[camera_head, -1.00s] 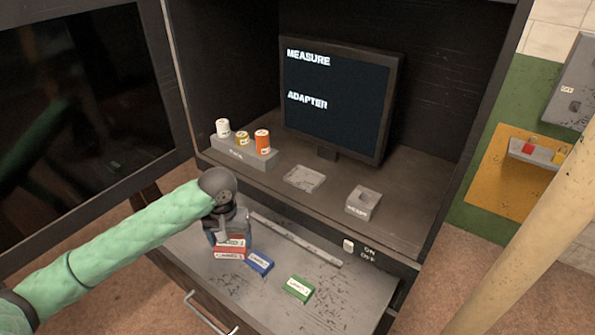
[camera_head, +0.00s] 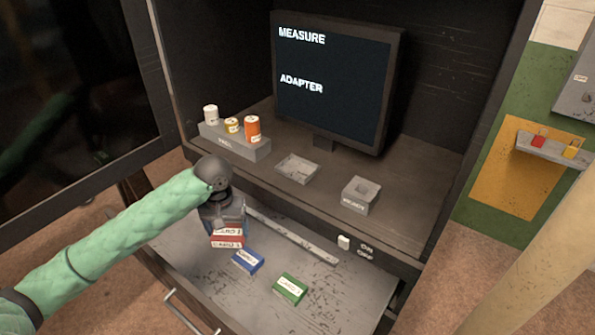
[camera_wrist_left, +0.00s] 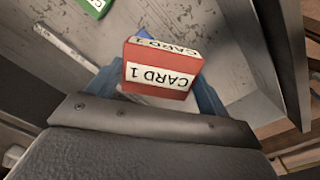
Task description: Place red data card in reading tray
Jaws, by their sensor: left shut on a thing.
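The red data card, labelled CARD 1, (camera_head: 226,243) is at my left gripper (camera_head: 226,222), over the left part of the lower grey shelf. In the left wrist view the red card (camera_wrist_left: 160,72) sits between the blue fingers of my left gripper (camera_wrist_left: 160,92), which is shut on it. In the head view the gripper hides the card's upper part. I cannot tell whether the card touches the shelf. A shallow grey tray (camera_head: 297,168), which looks like the reading tray, is empty on the upper shelf below the screen. My right gripper is not in view.
A blue card (camera_head: 248,261) and a green card (camera_head: 290,288) lie on the lower shelf (camera_head: 340,295). A rack (camera_head: 235,143) with three small canisters stands left of the tray. A square holder (camera_head: 361,194) stands right of it. The screen (camera_head: 335,80) reads MEASURE, ADAPTER.

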